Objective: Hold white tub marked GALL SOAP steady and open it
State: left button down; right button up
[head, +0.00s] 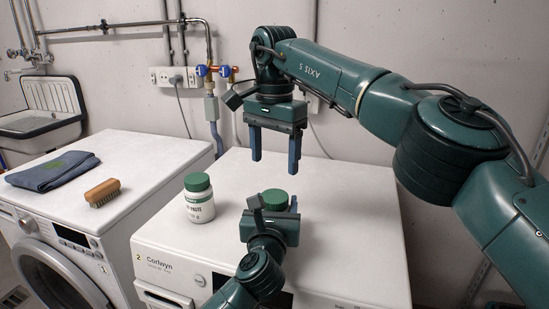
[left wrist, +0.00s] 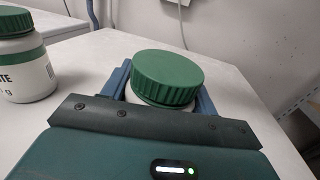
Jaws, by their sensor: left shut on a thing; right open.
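A white tub with a ribbed green lid (left wrist: 167,77) is between the blue fingers of my left gripper (left wrist: 165,95), which is shut on it. In the head view its green lid (head: 275,198) shows just beyond the left gripper (head: 272,212); the body and any marking are hidden. The lid is on. My right gripper (head: 275,162) is open and empty, fingers pointing down, above and a little behind the lid. A second white tub with a green lid (head: 199,198) stands upright to the left; its label is only partly readable, ending in "TE" in the left wrist view (left wrist: 25,70).
The tubs are on the white top of the machine marked Corlwyn (head: 330,240). A second machine (head: 150,160) on the left bears a folded blue-grey cloth (head: 52,170) and a brush (head: 102,193). Pipes and taps (head: 215,72) run along the wall behind. The machine top's right side is clear.

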aim_at(274, 196)
jog(key=m, duration=0.4)
jog(key=shift+m, duration=0.3)
jog(key=m, duration=0.8)
jog(key=shift+m, duration=0.4)
jog(key=m, duration=1.2)
jog(key=shift+m, duration=0.4)
jog(key=m, duration=1)
jog(key=shift+f, duration=4.05)
